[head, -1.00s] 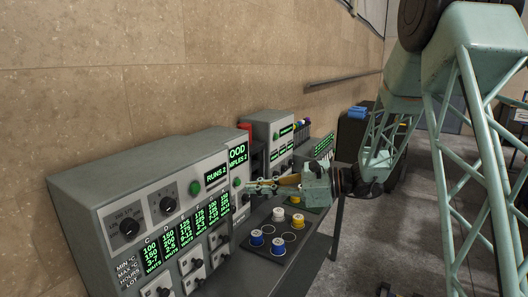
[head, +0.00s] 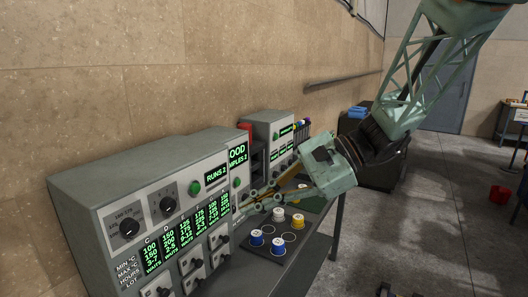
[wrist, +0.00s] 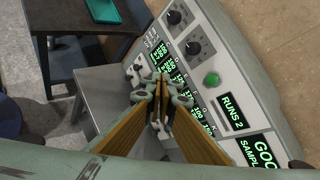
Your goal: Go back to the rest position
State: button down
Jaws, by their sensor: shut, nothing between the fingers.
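My gripper (head: 242,210) is shut and empty, in front of the grey control panel (head: 130,172) near its right end. Its fingers point left and down toward the panel face; I cannot tell if they touch it. In the wrist view the fingertips (wrist: 158,82) are together, with the panel face (wrist: 215,62) behind them. My arm reaches in from the upper right. The panel has knobs, a green button (head: 195,188) and a lit display reading RUNS 2 (head: 216,173).
A dark sample tray (head: 262,252) with blue, white and yellow pieces lies on the bench below my gripper. A second grey machine (head: 268,130) stands behind. A dark cabinet (head: 385,165) stands farther back. The floor to the right (head: 420,240) is largely clear.

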jog(key=s+d+r+n+t+h, duration=0.1)
jog(key=s+d+n+h, duration=0.4)
jog(key=s+d, duration=0.7)
jog(key=s+d+r+n+t+h, duration=0.1)
jog(key=s+d+n+t+h, duration=0.2)
jog(key=s+d, duration=0.9)
jog(key=s+n+h, duration=0.3)
jog(key=s, duration=0.3)
jog(key=shift+s+h, duration=0.15)
jog(key=shift+h, duration=0.15)
jog(key=shift+r, duration=0.1)
